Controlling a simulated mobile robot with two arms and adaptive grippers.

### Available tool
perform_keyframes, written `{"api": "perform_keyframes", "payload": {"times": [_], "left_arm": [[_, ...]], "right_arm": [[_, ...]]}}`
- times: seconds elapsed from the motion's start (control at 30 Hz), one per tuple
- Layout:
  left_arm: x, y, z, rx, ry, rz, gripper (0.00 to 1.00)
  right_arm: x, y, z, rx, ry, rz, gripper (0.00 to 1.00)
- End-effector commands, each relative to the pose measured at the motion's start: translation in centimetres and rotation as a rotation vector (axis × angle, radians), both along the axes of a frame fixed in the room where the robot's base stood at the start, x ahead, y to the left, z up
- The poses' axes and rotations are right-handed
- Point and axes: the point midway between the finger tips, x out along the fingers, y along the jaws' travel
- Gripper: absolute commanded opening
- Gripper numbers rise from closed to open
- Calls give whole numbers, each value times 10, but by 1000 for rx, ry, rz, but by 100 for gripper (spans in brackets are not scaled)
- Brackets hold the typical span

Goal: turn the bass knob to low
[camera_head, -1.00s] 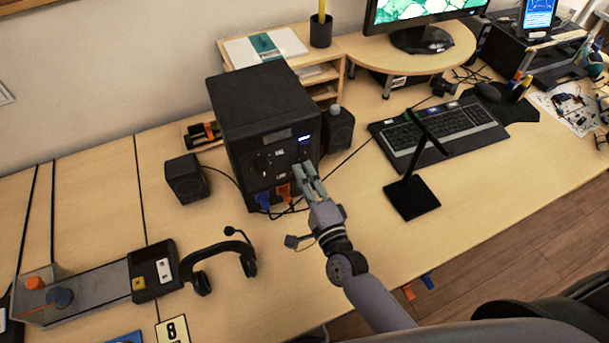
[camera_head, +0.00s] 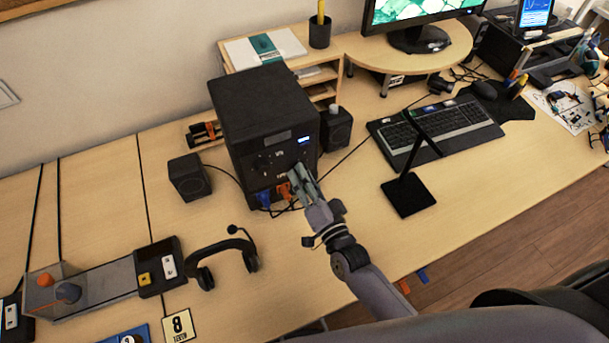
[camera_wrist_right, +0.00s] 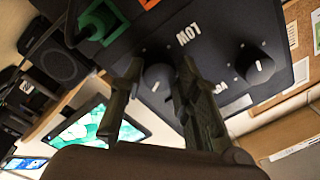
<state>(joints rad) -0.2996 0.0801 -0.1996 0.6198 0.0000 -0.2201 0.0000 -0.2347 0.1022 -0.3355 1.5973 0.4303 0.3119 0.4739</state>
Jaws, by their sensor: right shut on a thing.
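A black speaker box (camera_head: 262,115) stands on the desk, with knobs and plugs on its front. My right gripper (camera_head: 298,175) reaches that front from the lower right in the head view. In the right wrist view, its two fingers (camera_wrist_right: 161,68) are closed on either side of a dark round knob (camera_wrist_right: 158,82). An upside-down label reading LOW (camera_wrist_right: 188,32) is on the panel beside this knob. A second knob (camera_wrist_right: 253,65) with a white mark sits to the right, outside the fingers. The gripper hides the held knob in the head view. My left gripper is not in view.
Blue (camera_head: 264,198) and orange (camera_head: 284,191) plugs sit low on the box front, close to my gripper. Small speakers (camera_head: 188,177) flank the box. A headset (camera_head: 222,258) lies in front, and a black stand (camera_head: 408,195) is to the right.

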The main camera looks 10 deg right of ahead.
Motion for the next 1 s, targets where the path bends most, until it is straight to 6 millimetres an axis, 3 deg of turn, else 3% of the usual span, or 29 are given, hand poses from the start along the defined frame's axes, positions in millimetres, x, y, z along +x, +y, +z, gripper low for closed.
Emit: {"api": "perform_keyframes", "payload": {"times": [0.63,0.67,1.0], "left_arm": [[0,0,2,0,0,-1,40],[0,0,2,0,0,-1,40],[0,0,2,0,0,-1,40]], "right_arm": [[-1,0,-2,-54,-6,1,2],[-1,0,-2,-54,-6,1,30],[0,0,-1,-53,-8,0,50]]}}
